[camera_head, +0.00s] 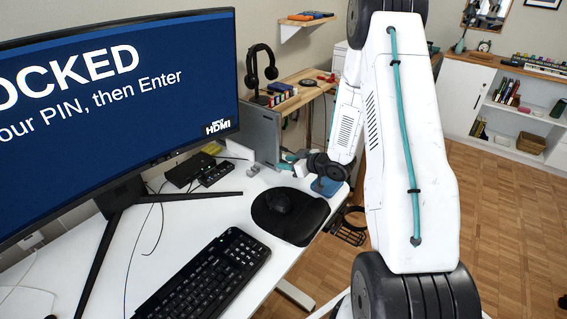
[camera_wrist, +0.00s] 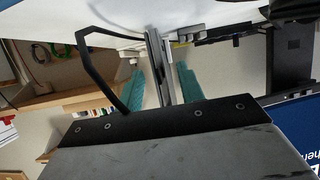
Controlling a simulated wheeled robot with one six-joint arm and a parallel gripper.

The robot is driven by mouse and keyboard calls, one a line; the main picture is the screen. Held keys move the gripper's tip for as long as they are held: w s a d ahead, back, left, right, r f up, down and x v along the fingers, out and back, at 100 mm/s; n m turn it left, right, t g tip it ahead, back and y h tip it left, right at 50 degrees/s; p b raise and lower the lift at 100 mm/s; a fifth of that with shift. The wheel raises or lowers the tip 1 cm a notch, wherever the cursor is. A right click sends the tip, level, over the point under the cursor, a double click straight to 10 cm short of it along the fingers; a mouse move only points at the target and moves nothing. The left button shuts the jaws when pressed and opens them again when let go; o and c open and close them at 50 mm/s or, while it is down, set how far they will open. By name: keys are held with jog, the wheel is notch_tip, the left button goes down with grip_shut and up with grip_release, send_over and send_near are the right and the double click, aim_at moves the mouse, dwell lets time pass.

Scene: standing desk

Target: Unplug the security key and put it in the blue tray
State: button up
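My gripper (camera_head: 288,161) is at the far right part of the desk, beside a grey upright slab (camera_head: 258,137). In the wrist view its two teal fingers (camera_wrist: 159,87) stand apart, so it is open, and the slab's thin edge (camera_wrist: 157,62) shows between them. I cannot tell whether either finger touches the slab. I cannot make out the security key in either view; it is too small or hidden. A blue thing (camera_head: 326,187), perhaps the blue tray, shows partly below my wrist at the desk's right edge.
A black box (camera_head: 188,170) and a small black hub (camera_head: 217,174) with cables stand left of the slab. A mouse (camera_head: 279,200) on a black pad (camera_head: 303,222), a keyboard (camera_head: 208,277) and a large monitor (camera_head: 120,95) take up the desk. White desk surface is free between them.

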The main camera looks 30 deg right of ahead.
jog(key=shift+c, duration=0.4)
grip_shut()
jog(key=shift+s+d, duration=0.35)
jog(key=shift+s, duration=0.6)
jog(key=shift+s+d, duration=0.3)
jog(key=shift+s, duration=0.65)
jog(key=shift+s+d, duration=0.35)
jog(key=shift+s, duration=0.6)
